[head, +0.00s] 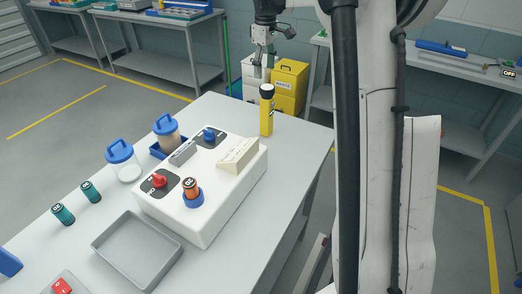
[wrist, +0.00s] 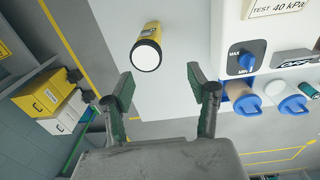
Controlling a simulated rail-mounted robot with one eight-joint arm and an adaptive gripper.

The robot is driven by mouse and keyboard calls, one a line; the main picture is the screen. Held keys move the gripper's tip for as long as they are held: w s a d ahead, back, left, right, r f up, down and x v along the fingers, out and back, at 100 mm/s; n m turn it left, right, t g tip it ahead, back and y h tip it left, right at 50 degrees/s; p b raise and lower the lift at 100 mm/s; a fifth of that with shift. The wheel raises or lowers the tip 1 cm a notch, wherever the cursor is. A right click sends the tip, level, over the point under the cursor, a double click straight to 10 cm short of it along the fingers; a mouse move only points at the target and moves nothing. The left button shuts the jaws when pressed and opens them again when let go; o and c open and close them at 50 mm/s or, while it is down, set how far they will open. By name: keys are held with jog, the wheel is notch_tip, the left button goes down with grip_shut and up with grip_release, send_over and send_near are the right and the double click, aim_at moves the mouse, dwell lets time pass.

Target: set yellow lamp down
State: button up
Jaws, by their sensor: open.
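The yellow lamp (head: 266,117) stands upright on the grey table (head: 304,139), near its far right corner, with its black-rimmed head up. In the wrist view the lamp (wrist: 150,40) shows its round white lens and lies ahead of the fingertips, apart from them and towards the left finger. My gripper (head: 262,62) is behind and above the lamp in the head view. In the wrist view my gripper (wrist: 162,82) is open, with green-padded fingers spread and nothing between them.
A white console (head: 219,209) with red and blue knobs and an orange cylinder (head: 191,188) stands near the lamp. Blue-lidded jars (head: 122,159), teal cylinders (head: 63,214) and an empty grey tray (head: 137,249) lie further left. Yellow boxes (head: 289,84) stand beyond the table.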

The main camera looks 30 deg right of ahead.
jog(key=s+a+r+m+t, duration=0.1)
jog(key=s+a+r+t, duration=0.15)
jog(key=s+a, duration=0.45)
jog(key=s+a+r+m+t, duration=0.15)
jog(key=s+a+r, duration=0.35)
jog(key=s, duration=0.5)
jog(key=s+a+f+m+t, duration=0.1)
jog(key=s+a+f, duration=0.3)
jog(key=s, duration=0.6)
jog(key=s+a+f+m+t, duration=0.1)
jog(key=s+a+f, duration=0.4)
jog(key=s, duration=0.5)
jog(key=shift+f+m+t, duration=0.4)
jog(key=shift+f+m, duration=0.3)
jog(key=shift+m, duration=0.15)
jog(key=shift+f, duration=0.1)
notch_tip(320, 180, down, 7)
jog(key=b, duration=0.7)
